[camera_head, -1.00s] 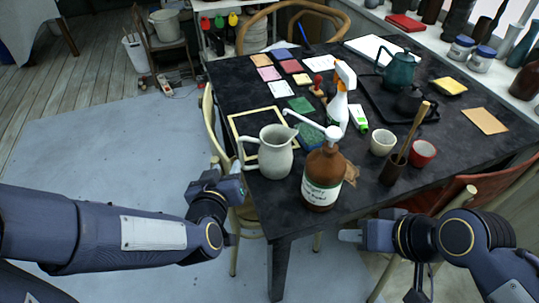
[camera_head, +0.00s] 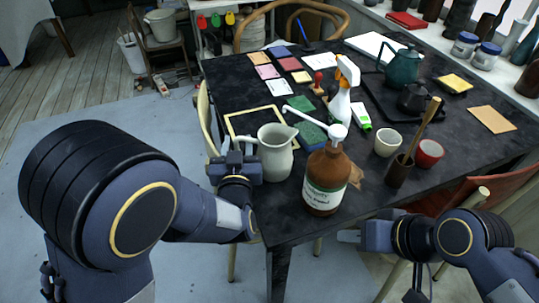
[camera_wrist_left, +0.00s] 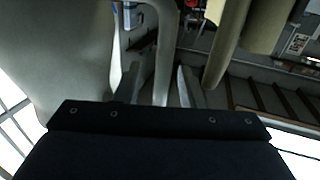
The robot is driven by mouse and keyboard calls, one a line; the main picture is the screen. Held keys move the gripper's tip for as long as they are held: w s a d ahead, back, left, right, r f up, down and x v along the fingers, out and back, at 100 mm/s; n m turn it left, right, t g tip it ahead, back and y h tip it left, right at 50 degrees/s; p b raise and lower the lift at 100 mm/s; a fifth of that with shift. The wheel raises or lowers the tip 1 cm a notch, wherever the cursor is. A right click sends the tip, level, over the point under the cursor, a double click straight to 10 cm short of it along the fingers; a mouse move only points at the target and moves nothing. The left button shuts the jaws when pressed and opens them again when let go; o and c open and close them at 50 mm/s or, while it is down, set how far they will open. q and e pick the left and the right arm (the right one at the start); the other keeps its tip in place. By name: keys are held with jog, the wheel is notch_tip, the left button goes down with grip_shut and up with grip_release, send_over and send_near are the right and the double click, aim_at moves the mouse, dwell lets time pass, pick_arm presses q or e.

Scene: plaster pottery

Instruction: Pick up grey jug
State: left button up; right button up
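The grey jug (camera_head: 272,155) stands upright near the table's left front corner, with its handle toward the left. My left gripper (camera_head: 233,158) is at the jug's handle side, level with its upper body. In the left wrist view the jug's body (camera_wrist_left: 65,50) fills the left side, and its handle (camera_wrist_left: 162,45) comes down between the two fingertips (camera_wrist_left: 160,88). The left fingers look open, one on each side of the handle. My right gripper (camera_head: 350,236) is off the table's front edge, away from the jug and empty; its finger opening is too small to judge.
A brown pump bottle (camera_head: 325,182) stands close to the jug's right, its white nozzle reaching toward the jug. A yellow-edged frame (camera_head: 232,124) lies behind the jug. A spray bottle (camera_head: 341,100) and cups (camera_head: 387,142) stand further right. A chair (camera_head: 206,118) is at the table's left edge.

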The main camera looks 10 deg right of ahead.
pick_arm(q)
grip_shut()
dwell(1.4)
